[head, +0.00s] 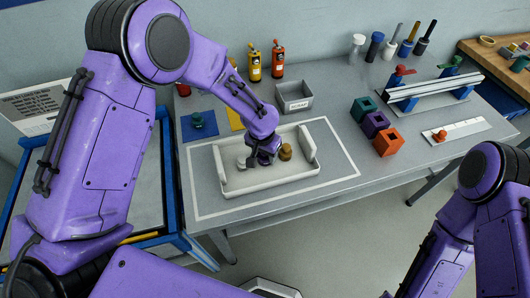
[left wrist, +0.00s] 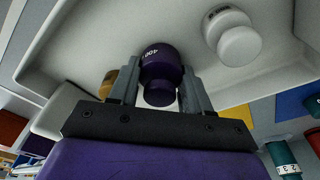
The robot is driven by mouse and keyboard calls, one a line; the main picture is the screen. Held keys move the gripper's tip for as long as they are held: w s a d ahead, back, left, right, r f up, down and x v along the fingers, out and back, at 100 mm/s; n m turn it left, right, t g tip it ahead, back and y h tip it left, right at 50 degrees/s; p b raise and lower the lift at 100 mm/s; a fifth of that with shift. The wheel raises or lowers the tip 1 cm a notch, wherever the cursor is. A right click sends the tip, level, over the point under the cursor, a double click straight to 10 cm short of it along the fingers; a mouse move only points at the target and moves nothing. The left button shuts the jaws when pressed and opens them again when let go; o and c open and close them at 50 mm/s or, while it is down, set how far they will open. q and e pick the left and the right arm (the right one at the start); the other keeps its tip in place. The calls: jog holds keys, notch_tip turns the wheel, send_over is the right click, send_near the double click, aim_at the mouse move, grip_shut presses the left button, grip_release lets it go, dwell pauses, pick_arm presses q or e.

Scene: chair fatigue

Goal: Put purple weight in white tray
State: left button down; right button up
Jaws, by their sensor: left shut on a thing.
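The purple weight (left wrist: 160,58), marked 400, is held between the two fingers of my left gripper (head: 263,158), which is shut on it. In the head view the weight is mostly hidden by the gripper. It is inside the outline of the white tray (head: 262,186); I cannot tell whether it touches the tray floor. A white weight (head: 241,160) stands in the tray to its left, and a brass weight (head: 285,152) to its right. The white weight also shows in the left wrist view (left wrist: 238,42). My right arm is at the lower right, its gripper out of view.
A teal weight (head: 197,119) stands on a blue mat (head: 206,132) behind the tray, beside a yellow mat (head: 235,119). A grey bin (head: 295,98) is behind the tray. Green, purple and orange blocks (head: 388,142) stand to the right. The table front right of the tray is clear.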

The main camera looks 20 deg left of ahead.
aim_at(262, 160)
pick_arm(q)
jog(key=c, duration=0.5)
grip_release()
jog(key=shift+s, duration=0.15)
notch_tip(262, 160, up, 12)
jog(key=s, duration=0.1)
jog(key=shift+s+a+b, duration=0.15)
jog(key=shift+s+b, duration=0.2)
jog(key=shift+s, duration=0.05)
